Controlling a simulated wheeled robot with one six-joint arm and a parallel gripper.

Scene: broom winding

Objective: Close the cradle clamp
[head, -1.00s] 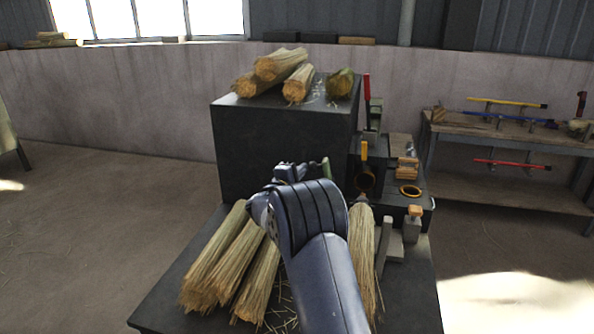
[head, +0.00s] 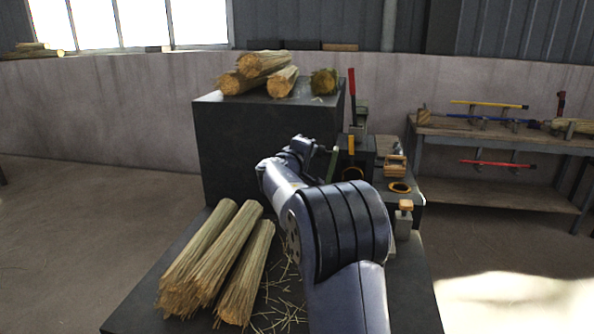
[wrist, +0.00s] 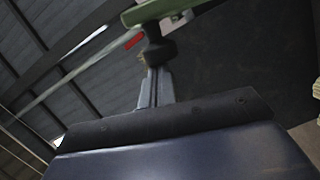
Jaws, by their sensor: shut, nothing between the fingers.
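My gripper (head: 325,151) reaches out at the front of the dark block, beside the black winding unit. In the wrist view its narrow grey fingers (wrist: 155,80) are together and empty. A green bar (head: 332,165) stands just by the fingertips. It shows large across the top of the wrist view (wrist: 190,14), with a dark round piece (wrist: 158,50) under it close to the fingertips; contact cannot be told. A grey post with an orange top (head: 404,215) stands right of my arm and may belong to the cradle clamp. My arm hides the rest of the cradle.
A black unit with a yellow handle (head: 351,147) and a red upright lever (head: 352,88) stand behind. Straw bundles (head: 215,260) lie on the bench at left, others (head: 262,70) on the dark block. A shelf (head: 500,190) stands at right.

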